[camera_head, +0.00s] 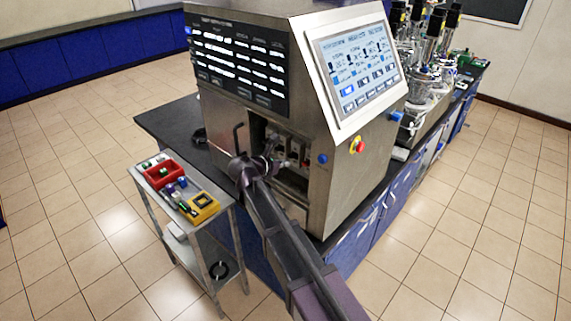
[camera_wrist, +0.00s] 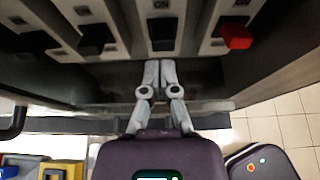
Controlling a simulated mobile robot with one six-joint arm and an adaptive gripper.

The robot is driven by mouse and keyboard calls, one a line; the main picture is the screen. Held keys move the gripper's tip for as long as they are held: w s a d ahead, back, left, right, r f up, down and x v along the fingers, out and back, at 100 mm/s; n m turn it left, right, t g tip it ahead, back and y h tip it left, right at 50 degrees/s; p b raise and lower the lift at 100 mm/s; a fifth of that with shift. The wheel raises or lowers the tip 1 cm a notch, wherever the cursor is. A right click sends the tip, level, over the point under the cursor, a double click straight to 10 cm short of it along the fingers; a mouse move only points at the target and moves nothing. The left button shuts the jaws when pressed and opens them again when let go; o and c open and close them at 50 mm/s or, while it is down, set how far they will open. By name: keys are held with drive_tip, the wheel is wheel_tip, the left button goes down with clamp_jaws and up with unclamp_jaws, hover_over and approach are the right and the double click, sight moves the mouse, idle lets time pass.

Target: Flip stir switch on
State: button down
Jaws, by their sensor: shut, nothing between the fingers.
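A row of switches sits in the recess of the steel control cabinet (camera_head: 350,180). In the wrist view there are black switches at the left (camera_wrist: 30,43), left of centre (camera_wrist: 97,38) and centre (camera_wrist: 162,33), and a red switch (camera_wrist: 236,35) at the right. An "ON" marking shows above the centre one. I cannot read which is the stir switch. My gripper (camera_wrist: 160,64) is shut and empty, its fingertips just below the centre black switch; contact cannot be told. In the head view my arm reaches to the recess and hides part of it.
A steel cart (camera_head: 225,212) stands left of the cabinet, with a red bin (camera_head: 160,174) and a yellow holder (camera_head: 203,208) on top. A touchscreen (camera_head: 358,68) and a red emergency button (camera_head: 357,146) are on the cabinet. Tiled floor is clear at left and right.

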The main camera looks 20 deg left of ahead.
drive_tip(key=shift+s+f+b, duration=0.2)
drive_tip(key=shift+f+b, duration=0.3)
drive_tip(key=shift+f, duration=0.2)
drive_tip(key=shift+s+f+b, duration=0.2)
drive_tip(key=shift+f+b, duration=0.25)
drive_tip(key=shift+f, duration=0.2)
drive_tip(key=s+a+r+p, duration=0.3)
drive_tip(key=s+r+p, duration=0.3)
drive_tip(key=s, duration=0.1)
drive_tip(key=shift+r+p, duration=0.35)
drive_tip(key=shift+p, duration=0.05)
drive_tip(key=shift+s, duration=0.1)
